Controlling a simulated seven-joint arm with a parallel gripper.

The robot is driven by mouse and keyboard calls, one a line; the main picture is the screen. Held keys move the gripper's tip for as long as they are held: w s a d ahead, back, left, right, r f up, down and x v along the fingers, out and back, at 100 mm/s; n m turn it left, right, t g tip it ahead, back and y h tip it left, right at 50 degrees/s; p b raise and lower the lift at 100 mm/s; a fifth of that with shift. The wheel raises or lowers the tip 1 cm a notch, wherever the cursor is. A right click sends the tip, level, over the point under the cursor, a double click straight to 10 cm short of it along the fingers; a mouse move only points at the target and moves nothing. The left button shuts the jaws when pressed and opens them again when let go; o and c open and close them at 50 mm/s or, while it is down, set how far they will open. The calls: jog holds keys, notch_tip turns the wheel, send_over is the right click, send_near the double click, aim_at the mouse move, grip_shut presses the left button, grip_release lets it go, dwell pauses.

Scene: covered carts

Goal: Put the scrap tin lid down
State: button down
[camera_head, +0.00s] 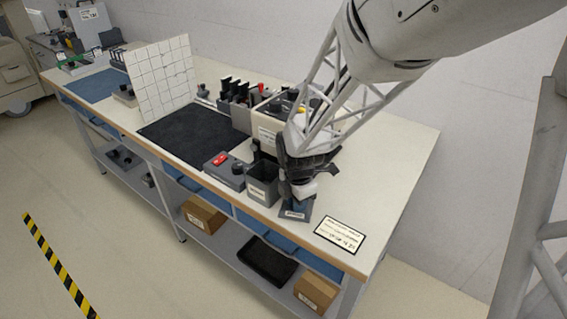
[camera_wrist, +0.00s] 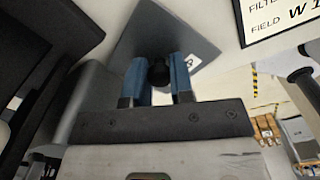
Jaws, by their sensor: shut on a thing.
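The scrap tin lid (camera_wrist: 190,30) is a flat grey-blue plate with a black knob and a partly hidden white label. My gripper (camera_wrist: 158,72) is shut on the knob, a blue finger on either side. In the head view the lid (camera_head: 305,211) is under my gripper (camera_head: 297,199), close to the front edge of the bench. I cannot tell whether the lid touches the bench top. A dark grey open-topped tin (camera_head: 262,184) with a label stands just left of the lid.
A grey box with a red control (camera_head: 220,159) is left of the tin. A printed card (camera_head: 340,236) lies to the right of the lid. A cream box (camera_head: 268,131) stands behind. The bench top (camera_head: 385,170) at right is clear.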

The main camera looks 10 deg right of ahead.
jog(key=shift+f, duration=0.2)
jog(key=c, duration=1)
grip_release()
jog(key=shift+r, duration=0.15)
notch_tip(320, 180, up, 12)
jog(key=shift+s+r, duration=0.1)
dwell(0.5)
jog(key=s+d+r+m+t, duration=0.1)
jog(key=s+d+r+m, duration=0.2)
jog(key=s+m, duration=0.7)
jog(key=s+d+r+m+t, duration=0.1)
jog(key=s+d+r+m, duration=0.2)
jog(key=s+m, duration=0.7)
jog(key=shift+r+m+t, duration=0.3)
jog(key=shift+r+m, duration=0.7)
jog(key=shift+m, duration=0.3)
